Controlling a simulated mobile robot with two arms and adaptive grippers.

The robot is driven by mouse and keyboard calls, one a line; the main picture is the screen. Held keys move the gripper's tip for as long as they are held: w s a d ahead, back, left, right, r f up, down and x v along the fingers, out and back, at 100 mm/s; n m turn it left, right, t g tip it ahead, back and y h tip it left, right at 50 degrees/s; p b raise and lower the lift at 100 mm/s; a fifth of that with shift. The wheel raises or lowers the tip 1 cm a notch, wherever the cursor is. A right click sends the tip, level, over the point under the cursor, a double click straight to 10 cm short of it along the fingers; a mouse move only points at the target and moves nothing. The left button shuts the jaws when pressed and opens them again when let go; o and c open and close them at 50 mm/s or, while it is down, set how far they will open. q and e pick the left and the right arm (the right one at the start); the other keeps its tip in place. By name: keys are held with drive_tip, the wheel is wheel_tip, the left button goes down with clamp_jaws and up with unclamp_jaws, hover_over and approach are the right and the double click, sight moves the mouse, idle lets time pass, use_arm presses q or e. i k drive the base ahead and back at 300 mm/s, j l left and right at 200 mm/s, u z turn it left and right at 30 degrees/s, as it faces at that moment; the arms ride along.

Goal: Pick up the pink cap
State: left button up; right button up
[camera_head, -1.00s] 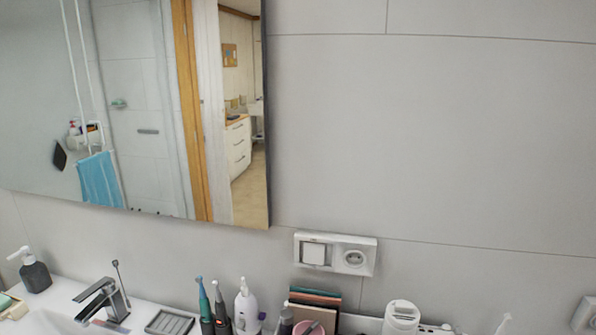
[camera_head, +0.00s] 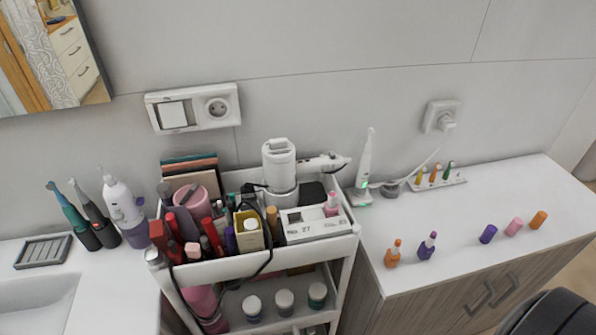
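The pink cap (camera_head: 514,226) lies on the white countertop at the right, between a purple cap (camera_head: 488,233) on its left and an orange cap (camera_head: 538,219) on its right. The three caps form a slanted row and look separate from each other. To their left, an orange bottle (camera_head: 392,254) and a purple bottle (camera_head: 427,245) stand on the same counter. Neither my left nor my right gripper shows in the head view.
A white cart (camera_head: 215,270) full of cosmetics stands between the sink counter and the right white countertop (camera_head: 460,210). A small white tray (camera_head: 437,184) with bottles and a charging toothbrush (camera_head: 365,165) stand near the wall. A dark rounded shape fills the bottom right corner.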

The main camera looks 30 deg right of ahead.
sight(517, 222)
drive_tip(key=z, duration=2.3)
drive_tip(key=u, duration=1.25)
drive_tip(key=i+l, duration=0.1)
drive_tip(key=l, duration=0.75)
drive_tip(key=i+l, duration=0.15)
drive_tip(key=l, duration=0.25)
